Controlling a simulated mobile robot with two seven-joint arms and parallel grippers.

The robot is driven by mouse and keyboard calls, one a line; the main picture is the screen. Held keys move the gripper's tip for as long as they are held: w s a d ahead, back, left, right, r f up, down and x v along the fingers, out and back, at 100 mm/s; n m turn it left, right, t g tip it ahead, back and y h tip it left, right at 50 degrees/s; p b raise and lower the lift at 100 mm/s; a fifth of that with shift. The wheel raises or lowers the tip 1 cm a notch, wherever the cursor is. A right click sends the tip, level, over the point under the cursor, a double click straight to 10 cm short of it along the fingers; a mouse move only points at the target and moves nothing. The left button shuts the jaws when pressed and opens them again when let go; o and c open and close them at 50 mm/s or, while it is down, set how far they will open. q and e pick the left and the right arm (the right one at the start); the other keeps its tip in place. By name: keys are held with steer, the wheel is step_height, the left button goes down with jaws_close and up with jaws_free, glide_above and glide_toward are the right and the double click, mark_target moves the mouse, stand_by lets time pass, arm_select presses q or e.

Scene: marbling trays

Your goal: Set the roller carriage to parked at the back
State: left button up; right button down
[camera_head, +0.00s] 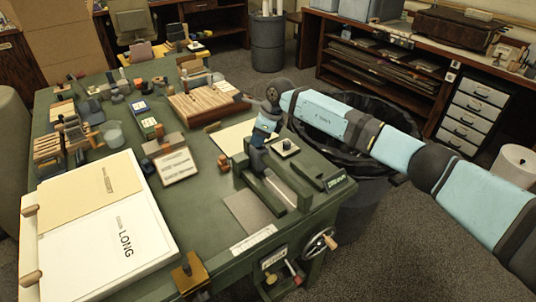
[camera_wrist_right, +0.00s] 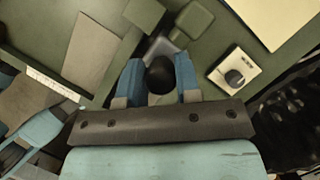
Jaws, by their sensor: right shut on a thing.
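The roller carriage's green track (camera_head: 281,196) stands at the right front of the green table, with two rails and a pale channel between them. My right gripper (camera_head: 258,148) is at the track's back end, reached from the right. In the right wrist view its two blue fingers (camera_wrist_right: 160,82) are shut on a dark round knob (camera_wrist_right: 160,73), which appears to be the carriage's handle. A grey metal part (camera_wrist_right: 160,48) shows just beyond the knob. The gripper hides most of the carriage in the head view. My left gripper does not show in the head view.
A cream plate with a black knob (camera_head: 286,147) stands right of the gripper, close to the track. A dark label plate (camera_head: 335,181) is at the table's right edge. A crank wheel (camera_head: 320,244) sticks out in front. A black-lined bin (camera_head: 345,125) stands behind.

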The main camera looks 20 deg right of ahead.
steer(key=shift+w+r, duration=0.1)
steer(key=shift+r, duration=0.1)
steer(key=c, duration=0.8)
jaws_free()
steer(key=shift+w, duration=0.15)
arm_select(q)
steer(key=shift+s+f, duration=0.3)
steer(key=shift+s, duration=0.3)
arm_select(e)
steer(key=shift+d+r, duration=0.15)
steer(key=shift+r, duration=0.25)
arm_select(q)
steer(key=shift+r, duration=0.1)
arm_select(e)
steer(key=v, duration=1.2)
steer(key=shift+s+d+r, duration=0.15)
steer(key=shift+s+r, duration=0.1)
steer(key=shift+r, duration=0.05)
